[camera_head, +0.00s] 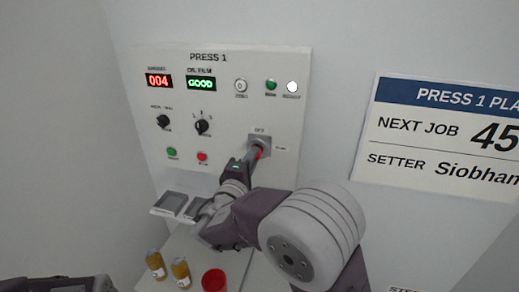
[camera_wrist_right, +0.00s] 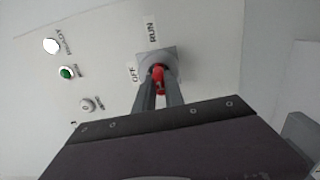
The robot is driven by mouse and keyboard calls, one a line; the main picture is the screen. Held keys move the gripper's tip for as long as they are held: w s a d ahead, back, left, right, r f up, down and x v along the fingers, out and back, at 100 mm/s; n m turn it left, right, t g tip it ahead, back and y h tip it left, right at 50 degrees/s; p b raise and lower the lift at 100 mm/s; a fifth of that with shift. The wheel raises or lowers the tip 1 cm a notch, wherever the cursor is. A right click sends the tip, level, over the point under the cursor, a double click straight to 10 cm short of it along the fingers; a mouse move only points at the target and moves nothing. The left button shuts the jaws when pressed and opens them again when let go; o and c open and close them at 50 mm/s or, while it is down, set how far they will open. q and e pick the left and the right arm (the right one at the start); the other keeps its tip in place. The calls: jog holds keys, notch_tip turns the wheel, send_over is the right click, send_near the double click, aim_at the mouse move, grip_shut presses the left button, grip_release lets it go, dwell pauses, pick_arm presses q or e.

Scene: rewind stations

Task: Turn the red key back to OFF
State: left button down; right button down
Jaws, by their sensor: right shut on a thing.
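The red key (camera_head: 259,153) sits in a grey square key switch (camera_head: 265,140) at the lower right of the PRESS 1 panel. OFF is printed above the switch and another label is to its right. In the right wrist view the red key (camera_wrist_right: 158,78) is between the two grey fingers of my right gripper (camera_wrist_right: 159,90), which is shut on it. There it looks long towards the RUN label, but its exact angle is hard to tell. In the head view my right gripper (camera_head: 253,158) partly covers the key. My left gripper's fingers do not show.
The white PRESS 1 panel (camera_head: 230,157) carries displays reading 004 and GOOD, black knobs and several buttons. A sign (camera_head: 440,145) hangs to the right.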

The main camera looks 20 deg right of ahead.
jog(key=n+p, duration=0.2)
jog(key=n, duration=0.4)
jog(key=shift+d+f+n, duration=0.1)
jog(key=shift+n, duration=0.3)
